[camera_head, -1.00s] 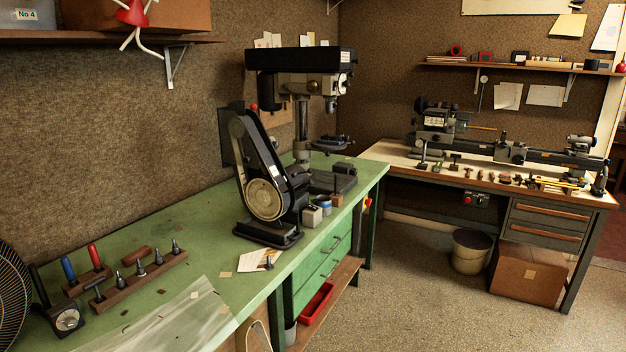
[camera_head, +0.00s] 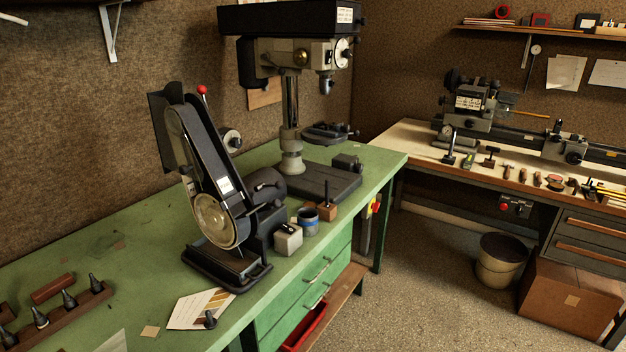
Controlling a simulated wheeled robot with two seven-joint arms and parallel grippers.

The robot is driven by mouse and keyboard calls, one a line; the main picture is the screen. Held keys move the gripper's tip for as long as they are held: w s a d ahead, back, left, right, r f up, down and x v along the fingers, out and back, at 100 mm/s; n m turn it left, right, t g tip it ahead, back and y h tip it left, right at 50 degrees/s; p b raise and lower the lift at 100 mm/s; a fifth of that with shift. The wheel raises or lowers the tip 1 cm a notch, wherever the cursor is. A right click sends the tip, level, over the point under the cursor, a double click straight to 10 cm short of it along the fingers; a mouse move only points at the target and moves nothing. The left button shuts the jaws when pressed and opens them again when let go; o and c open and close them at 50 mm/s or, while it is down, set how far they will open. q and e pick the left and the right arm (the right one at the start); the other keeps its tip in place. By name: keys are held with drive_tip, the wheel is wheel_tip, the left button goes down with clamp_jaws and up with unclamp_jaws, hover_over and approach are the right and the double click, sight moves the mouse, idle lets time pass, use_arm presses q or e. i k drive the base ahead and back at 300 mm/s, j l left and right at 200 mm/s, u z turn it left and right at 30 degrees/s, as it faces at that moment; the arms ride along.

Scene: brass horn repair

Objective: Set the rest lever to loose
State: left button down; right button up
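A black belt grinder (camera_head: 214,190) stands on the green bench (camera_head: 110,262). A lever with a red ball knob (camera_head: 202,91) sticks up behind the top of its belt arm. I cannot tell whether this is the rest lever, or whether it is set tight or loose. A small lathe (camera_head: 468,102) stands on the far bench, too small to make out a rest lever on it. Neither of my grippers is in view.
A drill press (camera_head: 292,60) stands behind the grinder. A small grey block (camera_head: 288,239), a blue-banded tin (camera_head: 308,222) and a card (camera_head: 199,308) lie near the front edge. A bucket (camera_head: 501,259) and a brown box (camera_head: 570,306) stand under the far bench. The floor between is clear.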

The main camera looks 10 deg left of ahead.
sight(279, 185)
drive_tip(key=i+l, duration=0.25)
drive_tip(key=i, duration=0.3)
drive_tip(key=i+l+z, duration=0.1)
drive_tip(key=i, duration=0.45)
drive_tip(key=l, duration=0.1)
